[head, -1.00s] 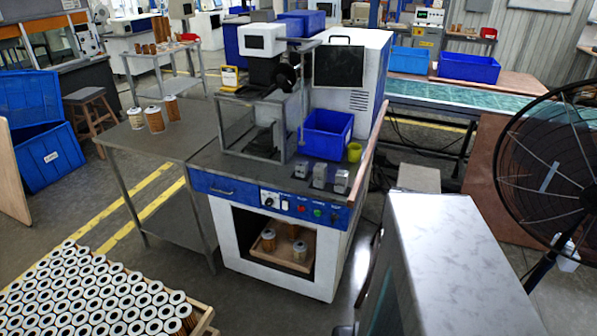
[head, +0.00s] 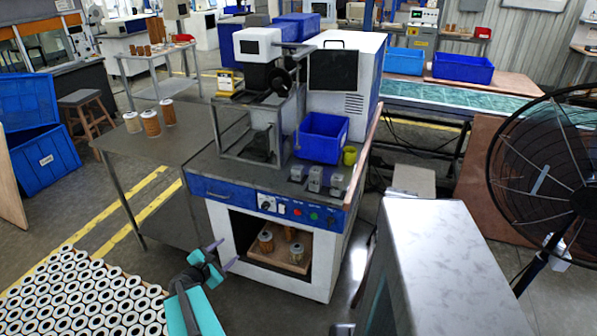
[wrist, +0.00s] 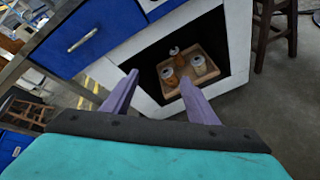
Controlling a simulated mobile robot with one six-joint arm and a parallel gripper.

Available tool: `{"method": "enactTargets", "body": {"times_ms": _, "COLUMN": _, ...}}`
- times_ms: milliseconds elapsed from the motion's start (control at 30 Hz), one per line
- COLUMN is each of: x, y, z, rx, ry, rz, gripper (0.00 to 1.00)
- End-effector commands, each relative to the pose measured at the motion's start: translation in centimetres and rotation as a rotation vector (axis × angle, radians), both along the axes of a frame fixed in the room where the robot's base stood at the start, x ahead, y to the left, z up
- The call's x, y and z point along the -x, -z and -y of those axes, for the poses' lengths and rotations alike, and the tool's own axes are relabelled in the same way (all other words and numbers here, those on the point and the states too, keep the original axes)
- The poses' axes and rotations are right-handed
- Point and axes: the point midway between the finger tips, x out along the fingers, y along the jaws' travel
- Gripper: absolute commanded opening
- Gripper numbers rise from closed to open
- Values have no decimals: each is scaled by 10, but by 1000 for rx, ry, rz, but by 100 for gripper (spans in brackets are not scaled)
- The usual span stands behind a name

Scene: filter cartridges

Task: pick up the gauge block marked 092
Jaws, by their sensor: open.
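Three small grey metal blocks stand in a row on the front edge of the machine's bench top: a left block (head: 297,173), a middle block (head: 315,179) and a right block (head: 336,185). Any marking on them is too small to read, so I cannot tell which is 092. My gripper (head: 226,254) is open and empty, low in front of the machine, below and left of the blocks. In the wrist view, my gripper (wrist: 159,78) points toward the lower opening of the machine. The blocks are not in the wrist view.
A blue bin (head: 321,138) and a yellow-green cup (head: 349,156) stand behind the blocks. A wooden tray (head: 272,255) with cartridges sits in the lower opening. Many cartridges (head: 75,300) fill a pallet at lower left. A black fan (head: 550,170) stands right.

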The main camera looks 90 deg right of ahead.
Motion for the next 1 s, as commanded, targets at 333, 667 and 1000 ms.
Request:
{"method": "enactTargets", "body": {"times_ms": 333, "x": 81, "y": -86, "z": 75, "rx": 132, "ry": -59, "rz": -276, "gripper": 53}}
{"method": "enactTargets", "body": {"times_ms": 667, "x": 164, "y": -157, "z": 120, "rx": 194, "ry": -94, "rz": -584, "gripper": 53}}
{"method": "enactTargets", "body": {"times_ms": 1000, "x": 205, "y": -187, "z": 134, "rx": 199, "ry": -109, "rz": -751, "gripper": 53}}
